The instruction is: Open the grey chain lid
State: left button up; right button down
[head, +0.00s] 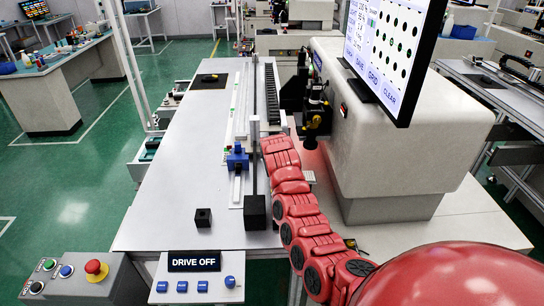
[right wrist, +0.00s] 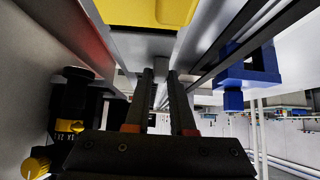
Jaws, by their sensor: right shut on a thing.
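A dark segmented chain (head: 271,92) runs lengthwise along the right part of the long grey bench in the head view. My red right arm comes up from the lower right and ends at the near end of this chain. Its hand hides the spot where the fingers meet the work. In the right wrist view the two dark fingers of my right gripper (right wrist: 161,100) stand close together. They are shut on the grey chain lid (right wrist: 150,45), whose grey surface shows at their tips. Its full outline is hidden. My left gripper is not in view.
A blue fixture (head: 237,158) stands left of the chain, with a black block (head: 255,212) in front of it. A dark camera unit (head: 315,115) and a large white machine (head: 390,140) stand close on the right. The bench's left side is mostly clear.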

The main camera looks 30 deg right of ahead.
jog(key=shift+d+y+b, duration=0.15)
jog(key=shift+y+b, duration=0.25)
jog(key=shift+b, duration=0.4)
jog(key=t+b, duration=0.1)
jog(key=b, duration=0.1)
jog(key=d+r+m+y+b, duration=0.1)
jog(key=shift+s+m+t+y+b, duration=0.3)
jog(key=shift+s+t+b, duration=0.05)
jog(key=shift+s+t, duration=0.05)
jog(key=shift+s+d+r+m+t+y+b, duration=0.4)
jog(key=shift+d+m+t+y+b, duration=0.35)
jog(key=shift+b, duration=0.25)
jog(key=shift+s+d+r+m+t+y+b, duration=0.15)
jog(key=shift+s+d+m+t+y+b, duration=0.35)
jog(key=shift+y+b, duration=0.45)
jog(key=d+m+t+y+b, duration=0.1)
jog(key=b, duration=0.2)
jog(key=s+d+m+t+y+b, duration=0.1)
jog(key=t+b, duration=0.1)
jog(key=shift+d+f+m+b, duration=0.1)
jog(key=shift+f+m+b, duration=0.1)
jog(key=shift+m+b, duration=0.2)
jog(key=shift+s+d+m+t+y+b, duration=0.4)
jog(key=shift+m+t+b, duration=0.4)
jog(key=shift+b, duration=0.65)
